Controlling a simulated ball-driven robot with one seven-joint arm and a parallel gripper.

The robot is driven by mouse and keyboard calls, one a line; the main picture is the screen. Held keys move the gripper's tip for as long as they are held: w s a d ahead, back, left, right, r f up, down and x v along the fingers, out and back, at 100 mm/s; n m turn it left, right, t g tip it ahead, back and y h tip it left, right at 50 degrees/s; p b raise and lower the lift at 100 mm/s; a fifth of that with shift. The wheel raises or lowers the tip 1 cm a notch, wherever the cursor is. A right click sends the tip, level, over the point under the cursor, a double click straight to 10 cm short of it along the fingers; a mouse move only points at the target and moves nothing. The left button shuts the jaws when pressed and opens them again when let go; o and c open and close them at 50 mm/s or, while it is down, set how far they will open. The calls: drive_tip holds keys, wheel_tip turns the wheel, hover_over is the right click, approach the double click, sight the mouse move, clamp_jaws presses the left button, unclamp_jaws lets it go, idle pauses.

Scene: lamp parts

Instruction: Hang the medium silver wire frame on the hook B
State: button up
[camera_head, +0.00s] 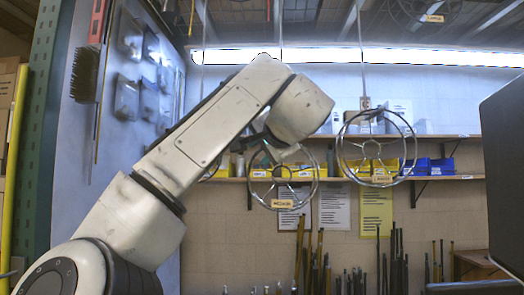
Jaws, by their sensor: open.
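A silver wire frame (283,203), a ring with spokes and a small tag, is upright just below my gripper (268,154). The gripper is open, its fingers small and partly hidden by my wrist. They overlap the top of this frame in the picture; I cannot tell whether they touch it. A larger-looking wire frame (381,179) hangs to the right below a hook (365,103) on a thin rod. A third wire frame (432,18) shows at the top edge, partly cut off. The tag writing is too small to read, so I cannot tell which hook is B.
Thin rods come down from the ceiling. Behind are a shelf (456,177) with yellow bins (337,165) and blue bins (432,166), papers on the wall and upright rods below. A pegboard with tools stands at the left. A dark panel (506,170) blocks the right edge.

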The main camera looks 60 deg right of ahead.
drive_tip(key=b+v, duration=0.2)
drive_tip(key=v, duration=0.8)
drive_tip(key=shift+s+a, duration=0.2)
drive_tip(key=shift+a, duration=0.1)
